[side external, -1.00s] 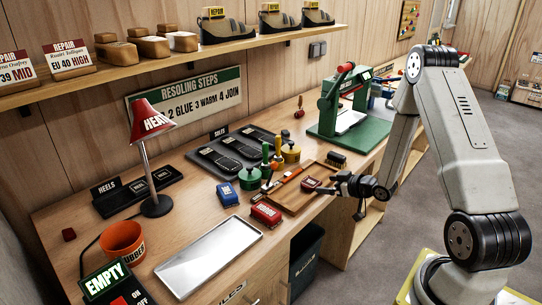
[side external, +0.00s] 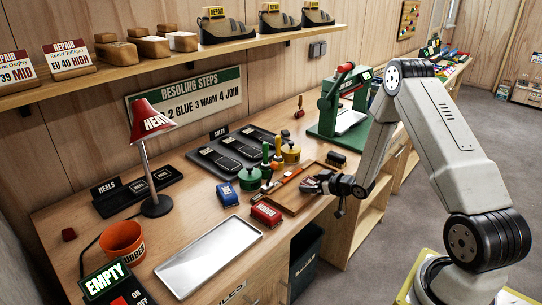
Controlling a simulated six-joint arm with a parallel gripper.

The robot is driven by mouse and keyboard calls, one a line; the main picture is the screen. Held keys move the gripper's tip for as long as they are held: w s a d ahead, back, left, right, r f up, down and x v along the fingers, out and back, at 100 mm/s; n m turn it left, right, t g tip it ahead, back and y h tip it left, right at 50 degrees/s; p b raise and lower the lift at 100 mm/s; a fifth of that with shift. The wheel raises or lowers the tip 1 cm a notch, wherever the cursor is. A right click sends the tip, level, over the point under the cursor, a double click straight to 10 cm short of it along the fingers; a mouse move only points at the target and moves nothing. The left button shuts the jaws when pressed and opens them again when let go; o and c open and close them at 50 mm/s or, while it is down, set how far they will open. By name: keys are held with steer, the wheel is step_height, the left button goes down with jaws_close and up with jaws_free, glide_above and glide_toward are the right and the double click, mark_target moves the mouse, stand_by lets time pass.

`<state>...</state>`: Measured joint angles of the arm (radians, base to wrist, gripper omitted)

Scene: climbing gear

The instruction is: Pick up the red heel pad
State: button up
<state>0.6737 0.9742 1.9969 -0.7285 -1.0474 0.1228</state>
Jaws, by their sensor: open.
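A small plain dark red block (side external: 69,235), possibly the red heel pad, lies alone at the far left of the bench, far from my gripper. My gripper (side external: 312,184) is open, over the wooden tray (side external: 292,208) at the right. A small red piece with a pale label (side external: 308,184) lies in this tray, at the fingertips and partly hidden by them. I cannot tell whether the fingers touch it or are around it. Which red piece is the heel pad is not clear at this size.
A red labelled block (side external: 266,214) and a blue one (side external: 226,193) stand left of the tray. Green and yellow pots (side external: 249,179) stand behind. A metal tray (side external: 209,253), orange cup (side external: 122,240) and red lamp (side external: 151,120) are further left. A green press (side external: 342,110) stands behind my gripper.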

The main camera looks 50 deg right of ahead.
mark_target(312, 183)
steer(key=shift+w, duration=0.1)
stand_by(0.4)
steer(key=c, duration=0.9)
steer(key=shift+r, duration=0.1)
steer(key=shift+c, duration=0.2)
step_height(312, 183, up, 10)
stand_by(0.7)
